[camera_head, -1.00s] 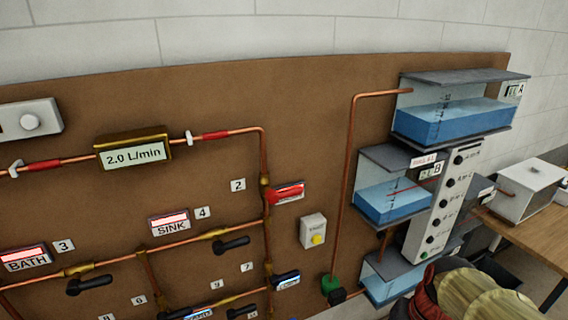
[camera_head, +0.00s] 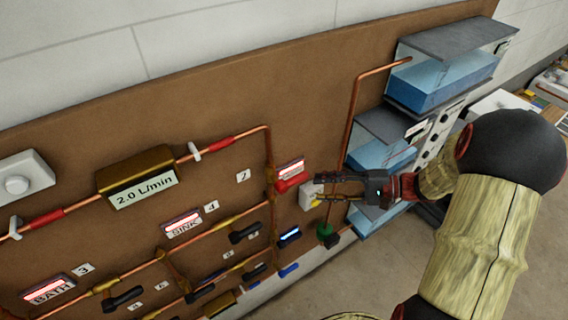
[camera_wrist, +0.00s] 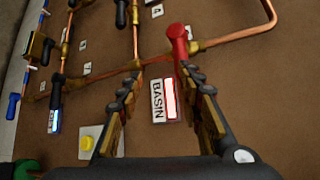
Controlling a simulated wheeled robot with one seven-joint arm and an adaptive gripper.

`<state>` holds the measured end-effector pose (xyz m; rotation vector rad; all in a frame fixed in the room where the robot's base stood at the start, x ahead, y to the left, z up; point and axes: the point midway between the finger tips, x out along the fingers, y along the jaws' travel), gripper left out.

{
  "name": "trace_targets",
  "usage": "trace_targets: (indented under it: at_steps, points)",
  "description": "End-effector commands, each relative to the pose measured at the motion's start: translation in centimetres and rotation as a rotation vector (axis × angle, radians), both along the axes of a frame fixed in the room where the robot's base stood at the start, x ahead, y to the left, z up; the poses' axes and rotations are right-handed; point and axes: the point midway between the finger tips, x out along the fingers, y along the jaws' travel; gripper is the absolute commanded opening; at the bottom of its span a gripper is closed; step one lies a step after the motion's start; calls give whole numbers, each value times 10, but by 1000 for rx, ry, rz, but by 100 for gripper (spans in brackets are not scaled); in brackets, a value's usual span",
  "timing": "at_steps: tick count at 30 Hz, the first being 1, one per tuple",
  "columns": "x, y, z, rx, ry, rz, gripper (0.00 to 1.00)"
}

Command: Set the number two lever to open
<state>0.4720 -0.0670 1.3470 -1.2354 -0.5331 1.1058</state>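The red lever (camera_head: 293,183) is on the copper pipe by the number 2 tag (camera_head: 243,176), under the BASIN sign (camera_head: 290,168). In the head view its handle points right, across the pipe's vertical run. My gripper (camera_head: 318,187) is open and empty, just right of the handle, with its fingers pointing left towards it. In the wrist view, the red lever (camera_wrist: 178,42) is beyond the fingertips, roughly in line with the gap of my gripper (camera_wrist: 166,82). The BASIN sign (camera_wrist: 164,100) shows between the fingers. No contact with the lever is visible.
A white box with a yellow button (camera_head: 312,196) is right behind my fingers. Several black levers, such as one by the SINK sign (camera_head: 183,223), are lower left. Blue water tanks (camera_head: 440,85) are at the right.

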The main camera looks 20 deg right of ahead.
Motion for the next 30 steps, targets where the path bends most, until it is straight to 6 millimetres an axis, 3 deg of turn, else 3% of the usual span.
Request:
trace_targets:
  at_steps: [3, 6, 11, 22, 30]
  points:
    - [10, -2, 22, 19, -129, -6, 36]
    - [8, 1, 27, 13, -178, 9, 36]
    - [13, 11, 27, 4, -193, 16, 36]
    - [36, 59, 20, 5, -190, 18, 36]
    - [42, 70, 16, 2, -190, 15, 36]
